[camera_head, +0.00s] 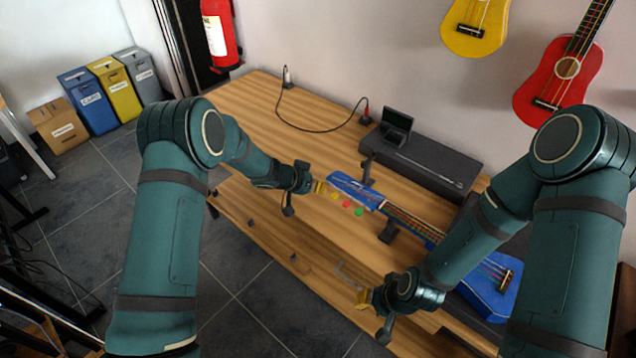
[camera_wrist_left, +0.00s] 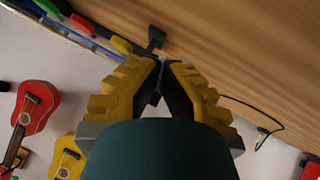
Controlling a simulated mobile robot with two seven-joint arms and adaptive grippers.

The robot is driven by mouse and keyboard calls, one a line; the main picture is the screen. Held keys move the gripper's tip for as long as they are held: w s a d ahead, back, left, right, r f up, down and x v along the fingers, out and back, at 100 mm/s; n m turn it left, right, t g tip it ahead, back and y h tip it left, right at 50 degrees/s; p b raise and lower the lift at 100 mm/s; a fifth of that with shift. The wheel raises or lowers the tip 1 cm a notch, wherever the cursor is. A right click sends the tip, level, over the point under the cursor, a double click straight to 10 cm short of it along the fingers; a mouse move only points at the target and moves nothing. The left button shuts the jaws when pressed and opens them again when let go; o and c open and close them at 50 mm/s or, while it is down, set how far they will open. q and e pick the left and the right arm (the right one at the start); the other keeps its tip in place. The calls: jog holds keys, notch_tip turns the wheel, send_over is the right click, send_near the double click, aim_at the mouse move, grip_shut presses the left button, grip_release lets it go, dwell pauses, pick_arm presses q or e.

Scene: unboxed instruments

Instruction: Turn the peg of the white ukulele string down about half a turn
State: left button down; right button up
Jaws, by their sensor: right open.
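The blue ukulele (camera_head: 375,198) lies on the table, its headstock (camera_head: 345,185) toward my left gripper. Yellow (camera_head: 334,196), red (camera_head: 347,204) and green (camera_head: 358,212) pegs stick out along the headstock's near side. They also show in the left wrist view as yellow (camera_wrist_left: 121,45), red (camera_wrist_left: 80,22) and green (camera_wrist_left: 47,6). My left gripper (camera_head: 320,187) is at the end of this peg row, beyond the yellow peg. Its yellow fingertips (camera_wrist_left: 160,62) are close together; what is between them is hidden. No white peg shows clearly. My right gripper (camera_head: 370,315) is open and empty near the table's front edge.
Dark supports (camera_head: 388,232) stand by the ukulele's neck. A long dark case (camera_head: 430,162) and a small open black box (camera_head: 396,126) are behind it. A black cable (camera_head: 290,122) lies on the table's back left.

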pick_arm(q)
jog(key=shift+d+y, duration=0.1)
jog(key=shift+y, duration=0.2)
jog(key=c, duration=1.1)
grip_release()
jog(key=shift+c, duration=0.2)
jog(key=v, duration=1.2)
jog(key=shift+s, duration=0.1)
